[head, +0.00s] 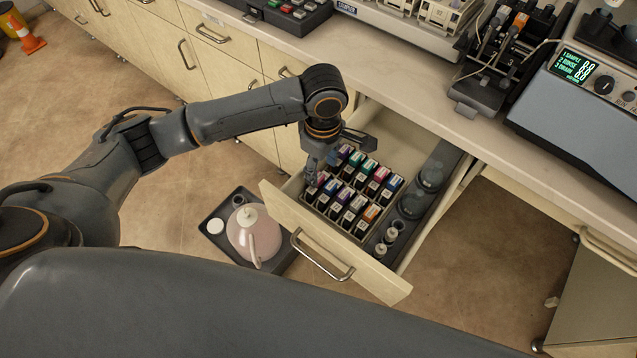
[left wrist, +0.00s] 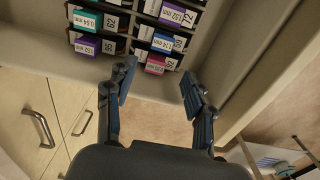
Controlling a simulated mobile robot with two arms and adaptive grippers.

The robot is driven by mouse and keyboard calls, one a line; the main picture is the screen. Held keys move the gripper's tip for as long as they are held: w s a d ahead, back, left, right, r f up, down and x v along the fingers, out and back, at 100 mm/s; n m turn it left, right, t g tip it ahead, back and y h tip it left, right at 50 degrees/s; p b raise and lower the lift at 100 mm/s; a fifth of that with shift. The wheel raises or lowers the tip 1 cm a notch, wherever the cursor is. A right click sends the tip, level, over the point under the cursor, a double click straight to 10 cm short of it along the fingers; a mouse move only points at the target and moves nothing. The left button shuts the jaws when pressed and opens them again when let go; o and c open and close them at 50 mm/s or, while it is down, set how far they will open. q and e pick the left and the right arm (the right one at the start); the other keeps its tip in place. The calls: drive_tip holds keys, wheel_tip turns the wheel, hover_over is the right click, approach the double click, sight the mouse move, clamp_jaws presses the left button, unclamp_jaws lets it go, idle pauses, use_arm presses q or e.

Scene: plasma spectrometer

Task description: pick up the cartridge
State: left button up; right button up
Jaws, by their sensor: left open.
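Several black cartridges with coloured labels (head: 352,187) stand in rows in an open drawer (head: 342,258). The task does not say which one is meant. My left gripper (head: 322,168) is over the drawer's left corner, beside the near left end of the rows. In the left wrist view, my left gripper (left wrist: 157,82) is open and empty. Its fingers point toward a cartridge with a magenta label (left wrist: 156,66), which appears just beyond the fingertips. A cartridge with a blue label (left wrist: 164,43) is behind it. My right gripper is not in view.
Dark round lids (head: 414,204) and small white-topped bottles (head: 385,243) fill the drawer's right side. The drawer wall is close to my left gripper. A counter with instruments (head: 585,95) is above. A pink kettle-like vessel (head: 252,235) sits in a floor tray.

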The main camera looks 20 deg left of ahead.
use_arm(q)
drive_tip(key=f, duration=0.3)
drive_tip(key=a+f, duration=0.1)
drive_tip(key=shift+w+a+f, duration=0.1)
drive_tip(key=shift+w+f, duration=0.1)
drive_tip(key=shift+w, duration=0.2)
drive_tip(key=shift+f, duration=0.4)
clamp_jaws()
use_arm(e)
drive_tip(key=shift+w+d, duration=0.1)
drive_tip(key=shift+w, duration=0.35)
use_arm(q)
wheel_tip(320, 180, up, 18)
drive_tip(key=shift+p, duration=0.45)
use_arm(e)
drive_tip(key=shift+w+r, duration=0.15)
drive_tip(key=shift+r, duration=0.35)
